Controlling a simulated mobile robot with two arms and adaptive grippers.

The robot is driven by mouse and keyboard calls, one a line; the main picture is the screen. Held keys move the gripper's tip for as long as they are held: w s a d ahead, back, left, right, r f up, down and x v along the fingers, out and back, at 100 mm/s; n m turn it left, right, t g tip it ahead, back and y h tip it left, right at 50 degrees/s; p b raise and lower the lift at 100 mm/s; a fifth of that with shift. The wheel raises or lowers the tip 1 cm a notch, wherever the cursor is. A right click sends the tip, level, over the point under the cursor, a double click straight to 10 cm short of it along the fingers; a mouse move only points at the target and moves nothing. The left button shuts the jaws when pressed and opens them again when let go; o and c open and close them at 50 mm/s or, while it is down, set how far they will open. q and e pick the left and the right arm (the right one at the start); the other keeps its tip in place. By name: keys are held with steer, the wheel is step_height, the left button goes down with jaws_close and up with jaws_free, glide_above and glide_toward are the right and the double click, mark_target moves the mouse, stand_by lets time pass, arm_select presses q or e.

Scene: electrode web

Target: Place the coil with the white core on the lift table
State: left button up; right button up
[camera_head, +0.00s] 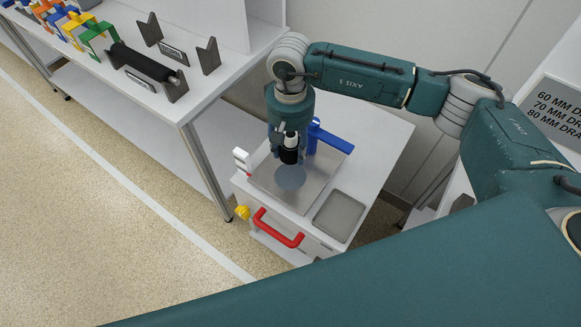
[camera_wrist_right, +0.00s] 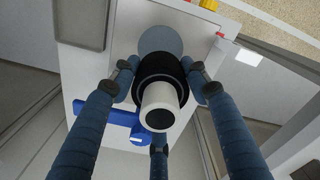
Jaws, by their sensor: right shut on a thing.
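The coil with the white core (camera_head: 289,156) is black around a white tube and appears upright in my right gripper (camera_head: 288,140). In the right wrist view the black coil and its white core (camera_wrist_right: 160,103) sit between the blue-grey fingers of the gripper (camera_wrist_right: 160,78), which is shut on it. A round grey disc (camera_head: 290,178), seemingly the lift table's top, lies on a metal plate just below the coil. The disc also shows in the right wrist view (camera_wrist_right: 160,40), partly hidden by the coil. I cannot tell the gap between them. My left gripper is not in view.
The white cabinet (camera_head: 385,130) carries a blue handled part (camera_head: 330,138), a grey tray (camera_head: 340,216), a red handle (camera_head: 278,228) and a yellow knob (camera_head: 242,212). A small white upright piece (camera_head: 241,160) stands at its left. A shelf with a black roll (camera_head: 145,63) is farther left.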

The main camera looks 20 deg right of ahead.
glide_above(291, 176)
step_height(291, 176, down, 5)
steer(key=shift+a+f, duration=0.1)
steer(key=shift+f+p, duration=0.35)
steer(key=shift+f, duration=0.3)
step_height(291, 176, down, 4)
steer(key=shift+r, duration=0.1)
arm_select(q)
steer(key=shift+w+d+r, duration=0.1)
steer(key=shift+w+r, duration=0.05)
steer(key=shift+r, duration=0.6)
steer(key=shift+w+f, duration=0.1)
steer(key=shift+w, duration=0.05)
arm_select(e)
steer(key=o, duration=1.3)
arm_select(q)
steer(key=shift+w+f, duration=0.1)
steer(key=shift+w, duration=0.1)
arm_select(e)
steer(key=shift+o, duration=0.2)
